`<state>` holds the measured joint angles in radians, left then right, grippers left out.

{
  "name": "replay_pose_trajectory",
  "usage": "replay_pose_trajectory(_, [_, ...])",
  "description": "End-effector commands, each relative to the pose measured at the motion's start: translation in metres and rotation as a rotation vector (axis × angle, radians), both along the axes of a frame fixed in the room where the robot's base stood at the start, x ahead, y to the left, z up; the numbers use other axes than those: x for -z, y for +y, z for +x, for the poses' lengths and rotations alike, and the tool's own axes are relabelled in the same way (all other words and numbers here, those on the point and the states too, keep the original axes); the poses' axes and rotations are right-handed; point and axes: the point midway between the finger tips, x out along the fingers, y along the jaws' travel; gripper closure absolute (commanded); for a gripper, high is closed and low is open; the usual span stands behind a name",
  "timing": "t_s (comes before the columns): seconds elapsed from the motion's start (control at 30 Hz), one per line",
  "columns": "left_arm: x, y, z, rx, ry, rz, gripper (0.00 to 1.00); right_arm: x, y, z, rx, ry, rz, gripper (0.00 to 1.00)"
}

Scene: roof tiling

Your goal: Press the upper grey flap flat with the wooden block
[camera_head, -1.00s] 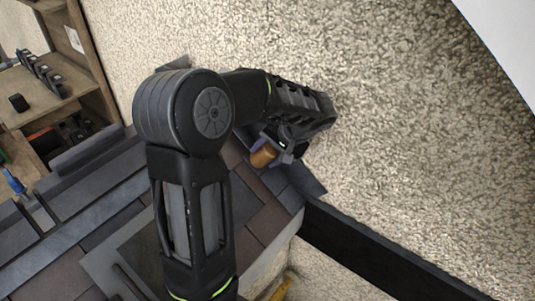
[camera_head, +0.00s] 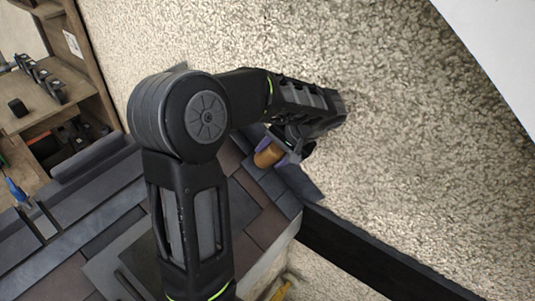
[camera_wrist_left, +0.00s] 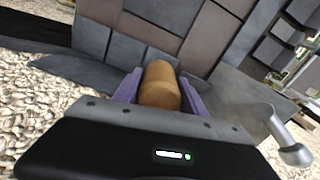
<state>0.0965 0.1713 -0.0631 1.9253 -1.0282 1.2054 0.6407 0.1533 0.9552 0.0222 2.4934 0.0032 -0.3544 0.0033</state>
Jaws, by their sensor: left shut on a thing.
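My left gripper (camera_head: 276,147) is shut on a brown cylindrical wooden block (camera_head: 268,156), close to the rough wall and above the tiled roof. In the left wrist view the block (camera_wrist_left: 159,84) sits between the purple fingers of the gripper (camera_wrist_left: 160,92). A grey flap (camera_head: 300,182) lies along the wall edge just beyond the block in the head view. In the left wrist view, grey sheets show left (camera_wrist_left: 75,70) and right (camera_wrist_left: 238,105) of the block. Whether the block touches a flap is hidden. My left arm covers part of the roof. My right gripper is out of view.
A dark beam (camera_head: 370,248) runs from the roof corner to lower right. Brown and grey tiles (camera_head: 255,220) cover the roof. A wooden shelf (camera_head: 50,112) and a blue-handled tool (camera_head: 17,190) are at the left.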

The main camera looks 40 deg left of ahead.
Motion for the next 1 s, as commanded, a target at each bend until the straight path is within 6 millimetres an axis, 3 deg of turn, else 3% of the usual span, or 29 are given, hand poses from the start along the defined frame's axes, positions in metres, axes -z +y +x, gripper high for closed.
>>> replay_pose_trajectory(0.4, [-0.029,-0.018,0.003,0.002,-0.001,0.001,0.92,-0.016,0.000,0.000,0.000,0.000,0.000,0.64])
replay_pose_trajectory(1.0, [-0.029,-0.019,0.002,0.001,-0.001,0.000,0.92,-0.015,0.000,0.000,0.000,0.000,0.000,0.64])
